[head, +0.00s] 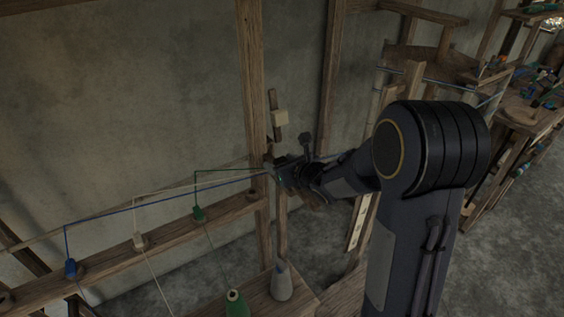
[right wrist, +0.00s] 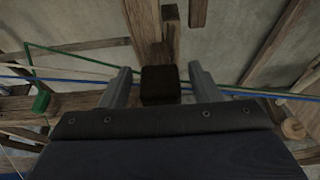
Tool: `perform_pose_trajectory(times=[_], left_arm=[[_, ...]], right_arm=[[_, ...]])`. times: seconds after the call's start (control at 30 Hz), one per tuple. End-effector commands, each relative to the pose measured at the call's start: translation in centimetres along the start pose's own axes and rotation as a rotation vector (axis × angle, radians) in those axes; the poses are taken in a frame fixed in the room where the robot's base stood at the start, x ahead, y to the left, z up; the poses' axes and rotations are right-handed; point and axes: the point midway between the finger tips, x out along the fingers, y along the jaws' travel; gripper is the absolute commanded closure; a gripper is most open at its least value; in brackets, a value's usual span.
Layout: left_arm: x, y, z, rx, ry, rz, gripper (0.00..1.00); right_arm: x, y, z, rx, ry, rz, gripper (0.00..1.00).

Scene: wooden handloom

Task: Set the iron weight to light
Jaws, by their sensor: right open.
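A dark block (right wrist: 160,84), which looks like the iron weight, shows between my right fingers in the right wrist view, in front of an upright wooden piece (right wrist: 146,25). My right gripper (right wrist: 161,69) is open, with one finger on each side of the block and a visible gap on both sides. I cannot tell how deep the block sits between the fingers. In the head view my right gripper (head: 274,171) is at the wooden post (head: 254,100), and the weight is hard to make out there. No light or heavy marking is readable. My left gripper is not in view.
Blue and green threads (head: 195,185) run across to the post beside my right gripper. A rail (head: 110,256) carries blue, pale and green bobbins. Yarn cones (head: 282,282) stand below.

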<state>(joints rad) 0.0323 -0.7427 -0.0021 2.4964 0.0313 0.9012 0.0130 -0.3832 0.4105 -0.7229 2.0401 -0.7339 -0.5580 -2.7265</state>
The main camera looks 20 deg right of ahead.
Motion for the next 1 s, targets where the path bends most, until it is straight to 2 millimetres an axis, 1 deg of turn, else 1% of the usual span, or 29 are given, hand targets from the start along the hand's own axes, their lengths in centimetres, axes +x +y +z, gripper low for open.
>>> perform_pose_trajectory(times=[0.13, 0.5, 0.57, 0.67, 0.77, 0.9, 1.0], left_arm=[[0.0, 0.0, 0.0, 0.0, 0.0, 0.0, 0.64], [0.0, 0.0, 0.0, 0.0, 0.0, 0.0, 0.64], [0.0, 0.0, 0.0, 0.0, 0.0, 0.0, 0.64], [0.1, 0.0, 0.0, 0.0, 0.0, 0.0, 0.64], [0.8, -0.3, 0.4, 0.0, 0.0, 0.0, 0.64], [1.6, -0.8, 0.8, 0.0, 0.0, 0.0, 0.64], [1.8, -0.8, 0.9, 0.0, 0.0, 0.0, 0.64]], right_arm=[[0.0, 0.0, 0.0, 0.0, 0.0, 0.0, 0.45], [0.0, 0.0, 0.0, 0.0, 0.0, 0.0, 0.93], [0.0, 0.0, 0.0, 0.0, 0.0, 0.0, 1.0], [0.1, 0.0, 0.0, -0.001, 0.0, 0.0, 1.0], [1.3, -0.1, 0.2, -0.004, -0.003, 0.001, 1.0], [3.5, -0.1, 1.2, -0.005, -0.004, 0.0, 1.0], [4.2, -0.1, 1.7, -0.002, -0.002, -0.002, 1.0]])
